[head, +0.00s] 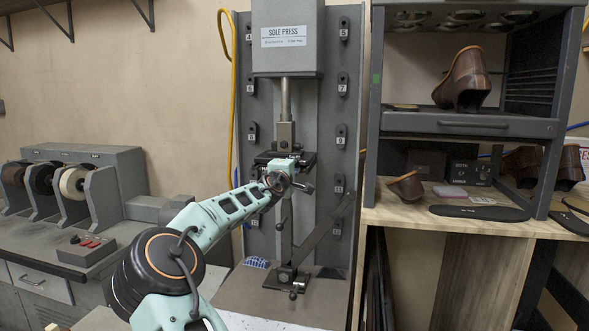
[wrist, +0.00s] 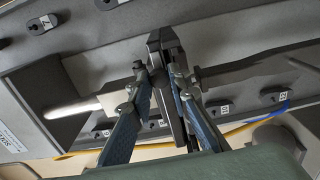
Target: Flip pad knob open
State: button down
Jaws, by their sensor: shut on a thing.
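The sole press (head: 287,38) stands upright in the head view, with a bright steel shaft (head: 285,98) running down from its housing. A dark pad plate (head: 300,157) sits crosswise below the shaft. My gripper reaches the press at this plate, and my wrist hides most of the fingers there. In the wrist view, my gripper's (wrist: 161,84) two blue-padded fingers converge on a small dark part, the pad knob (wrist: 158,82), and are shut on it. The dark plate (wrist: 177,125) shows edge-on between the fingers. The knob is mostly covered by the fingertips.
Below the plate are a slanted grey lever (head: 322,232) and a lower clamp (head: 287,277) on the bench. A shelf rack (head: 372,120) with shoes stands close on the right. Grinding wheels (head: 75,182) stand at the left. A yellow hose (head: 232,100) hangs beside the press.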

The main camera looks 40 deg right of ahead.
dwell(0.3)
jog(key=c, duration=2.1)
grip_release()
jog(key=v, duration=1.2)
